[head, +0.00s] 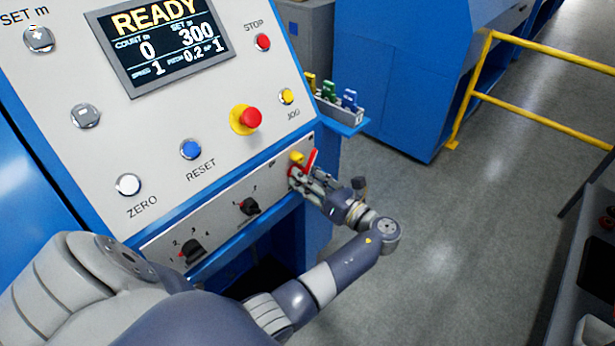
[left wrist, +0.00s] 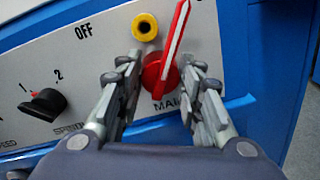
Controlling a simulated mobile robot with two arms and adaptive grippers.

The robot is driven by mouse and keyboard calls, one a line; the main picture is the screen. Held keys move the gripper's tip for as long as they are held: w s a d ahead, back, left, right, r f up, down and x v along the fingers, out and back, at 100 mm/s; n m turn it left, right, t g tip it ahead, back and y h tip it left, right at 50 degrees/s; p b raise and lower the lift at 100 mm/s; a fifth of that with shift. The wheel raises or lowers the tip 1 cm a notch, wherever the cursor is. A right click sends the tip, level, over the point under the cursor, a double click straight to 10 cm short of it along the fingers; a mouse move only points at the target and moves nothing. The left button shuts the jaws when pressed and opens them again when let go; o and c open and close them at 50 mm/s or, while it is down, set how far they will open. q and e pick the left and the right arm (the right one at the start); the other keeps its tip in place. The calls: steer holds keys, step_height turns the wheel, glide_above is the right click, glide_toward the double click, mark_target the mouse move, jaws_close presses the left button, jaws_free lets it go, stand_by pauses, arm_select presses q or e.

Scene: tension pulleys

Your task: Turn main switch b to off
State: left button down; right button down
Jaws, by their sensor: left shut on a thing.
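The red main switch (left wrist: 168,62) is on the lower panel strip, with its white-striped handle pointing up and slightly right in the left wrist view. The word OFF stands to its left, and a partly hidden MAI label is below it. The switch also shows in the head view (head: 312,160), at the right end of the strip. My left gripper (head: 302,178) is shut on the red switch, with one finger on each side of its base in the left wrist view (left wrist: 162,76). The fingers hide part of the lettering. My right gripper is not in view.
A yellow ring with a dark centre (left wrist: 145,27) sits just above the switch. Black selector knobs (head: 250,206) are to its left. A red emergency button (head: 250,118) is above. Right of the cabinet lies open grey floor (head: 450,230), with a yellow railing (head: 530,108) beyond.

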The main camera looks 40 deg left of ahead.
arm_select(q)
steer(key=shift+n, duration=2.2)
steer(key=shift+a+r, duration=0.1)
steer(key=c, duration=1.1)
jaws_free()
steer(key=shift+a, duration=0.1)
steer(key=s+d, duration=0.1)
steer(key=d, duration=0.6)
steer(key=shift+d+f, duration=0.25)
steer(key=shift+d, duration=0.05)
